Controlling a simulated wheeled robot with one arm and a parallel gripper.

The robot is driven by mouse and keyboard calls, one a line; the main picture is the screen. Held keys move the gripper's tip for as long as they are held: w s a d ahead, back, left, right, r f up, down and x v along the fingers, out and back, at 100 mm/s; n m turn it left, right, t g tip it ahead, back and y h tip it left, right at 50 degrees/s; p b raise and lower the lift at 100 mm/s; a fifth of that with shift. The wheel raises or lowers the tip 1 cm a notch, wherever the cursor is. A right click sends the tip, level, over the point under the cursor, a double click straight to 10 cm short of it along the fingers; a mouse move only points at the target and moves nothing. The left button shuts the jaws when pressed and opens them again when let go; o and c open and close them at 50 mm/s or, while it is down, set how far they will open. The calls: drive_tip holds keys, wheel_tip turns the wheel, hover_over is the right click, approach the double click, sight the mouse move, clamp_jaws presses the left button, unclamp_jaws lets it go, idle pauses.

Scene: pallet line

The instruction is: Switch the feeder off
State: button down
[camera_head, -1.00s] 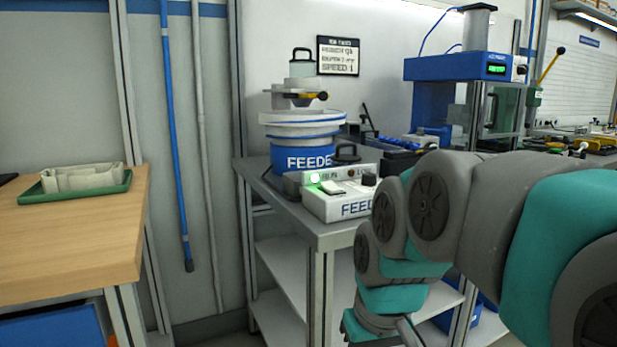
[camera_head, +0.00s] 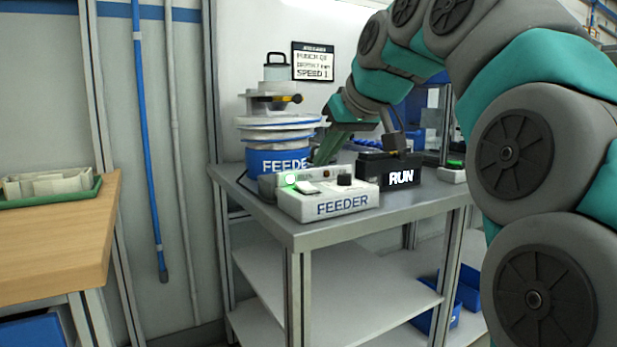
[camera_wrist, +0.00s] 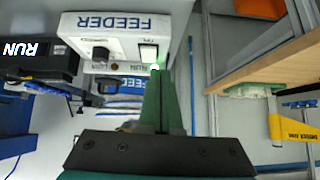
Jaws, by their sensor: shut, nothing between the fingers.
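The white feeder control box (camera_head: 342,205) stands on the grey bench in front of the blue feeder bowl (camera_head: 268,162). It carries a white rocker switch (camera_head: 307,187), a black knob (camera_head: 344,180) and a lit green lamp (camera_head: 291,179). In the wrist view the box (camera_wrist: 118,22) shows upside down, with the rocker (camera_wrist: 148,52) just beyond my fingertips. My gripper (camera_wrist: 160,72) is shut and empty, its tips beside the green glow. In the head view my gripper (camera_head: 321,158) is above and behind the box, its tips partly hidden. I cannot tell whether it touches the switch.
A black box marked RUN (camera_head: 400,177) stands just right of the feeder box. The bench (camera_head: 300,232) has bare room along its front edge. A wooden table (camera_head: 60,235) with a green tray (camera_head: 85,196) is at the left.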

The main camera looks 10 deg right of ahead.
drive_tip(key=shift+t, duration=0.7)
drive_tip(key=r, duration=0.1)
drive_tip(key=d+r, duration=0.1)
drive_tip(key=r, duration=0.1)
drive_tip(key=w+r, duration=0.1)
drive_tip(key=shift+w+d+r, duration=0.1)
drive_tip(key=shift+d+r, duration=0.2)
drive_tip(key=shift+r, duration=0.05)
hover_over(307, 186)
drive_tip(key=s, duration=0.1)
wheel_tip(307, 186, down, 8)
drive_tip(key=shift+d+r+b, duration=0.15)
drive_tip(key=shift+b, duration=0.25)
drive_tip(key=shift+w+f, duration=0.15)
drive_tip(key=shift+f, duration=1.05)
drive_tip(key=shift+w+p, duration=0.15)
drive_tip(key=shift+p, duration=0.3)
drive_tip(key=shift+f, duration=0.25)
drive_tip(key=shift+w+r, duration=0.1)
drive_tip(key=shift+w, duration=0.05)
